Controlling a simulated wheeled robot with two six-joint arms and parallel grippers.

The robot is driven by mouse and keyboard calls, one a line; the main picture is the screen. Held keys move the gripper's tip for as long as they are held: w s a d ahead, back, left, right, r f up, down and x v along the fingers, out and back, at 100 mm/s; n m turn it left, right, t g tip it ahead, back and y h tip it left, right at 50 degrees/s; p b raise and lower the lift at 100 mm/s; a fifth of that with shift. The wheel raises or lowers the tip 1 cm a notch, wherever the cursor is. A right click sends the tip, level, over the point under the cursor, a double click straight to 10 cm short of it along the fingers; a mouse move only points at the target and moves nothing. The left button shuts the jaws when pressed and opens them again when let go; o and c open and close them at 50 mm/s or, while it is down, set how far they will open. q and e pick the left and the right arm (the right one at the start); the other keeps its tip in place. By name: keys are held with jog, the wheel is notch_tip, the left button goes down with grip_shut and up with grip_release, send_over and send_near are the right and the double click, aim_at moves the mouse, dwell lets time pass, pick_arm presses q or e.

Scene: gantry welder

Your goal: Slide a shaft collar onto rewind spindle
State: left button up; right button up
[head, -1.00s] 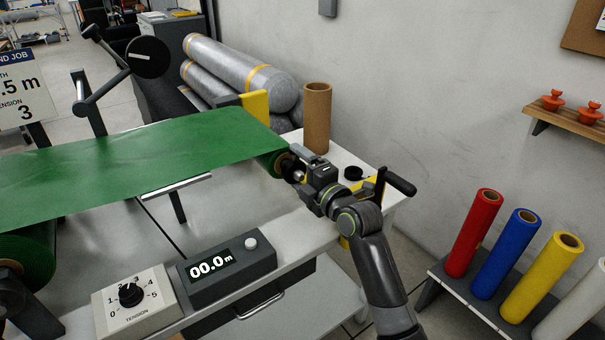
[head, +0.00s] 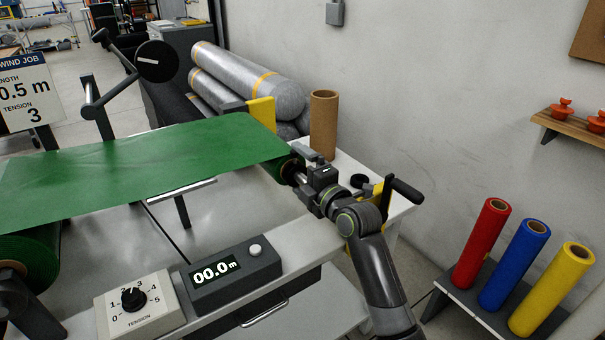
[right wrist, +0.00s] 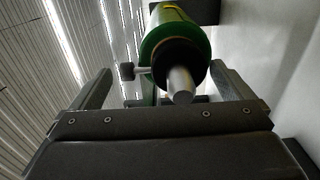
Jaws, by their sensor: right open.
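The rewind spindle is a bare metal shaft (right wrist: 181,86) sticking out of the end of the green roll (right wrist: 168,22). A black shaft collar (head: 289,171) sits around the spindle at the roll's end face; in the right wrist view it shows as a dark ring (right wrist: 186,52) around the shaft. My right gripper (head: 303,170) is at the spindle's free end. Its jaws are open, one on each side of the shaft, with a gap visible between them and the shaft in the wrist view. My left gripper is out of view.
A second black round part (head: 360,181) lies on the white bench beside a brown cardboard tube (head: 323,125). A yellow bracket (head: 262,112) stands behind the roll. The counter box (head: 235,275) and tension dial (head: 138,304) are at the front. Coloured rolls (head: 481,243) stand right.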

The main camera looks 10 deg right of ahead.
jog(key=b+v, duration=0.2)
jog(key=v, duration=1.4)
jog(key=s+d+f+m+g+h, duration=0.3)
jog(key=s+f+m, duration=0.3)
jog(key=f, duration=0.3)
jog(key=s+d+f+m+g+h, duration=0.2)
jog(key=s+d+f+m+g, duration=0.15)
jog(key=s+f+m, duration=0.4)
jog(key=s+d+f+m+g+h, duration=0.3)
jog(key=s+f+m+g, duration=0.55)
jog(key=s, duration=0.65)
jog(key=s+a+p+x, duration=0.1)
jog(key=s+p+x, duration=0.1)
jog(key=x, duration=1)
jog(key=s+f+p+x, duration=0.1)
jog(key=s+p+x, duration=0.1)
jog(key=x, duration=0.9)
pick_arm(q)
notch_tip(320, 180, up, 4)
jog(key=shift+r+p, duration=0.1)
jog(key=shift+p, duration=1)
pick_arm(e)
jog(key=s+a+f, duration=0.1)
jog(key=s+f, duration=1.2)
jog(key=s, duration=0.2)
jog(key=shift+s+a+m+g+y, duration=0.3)
jog(key=shift+a+g+y, duration=0.1)
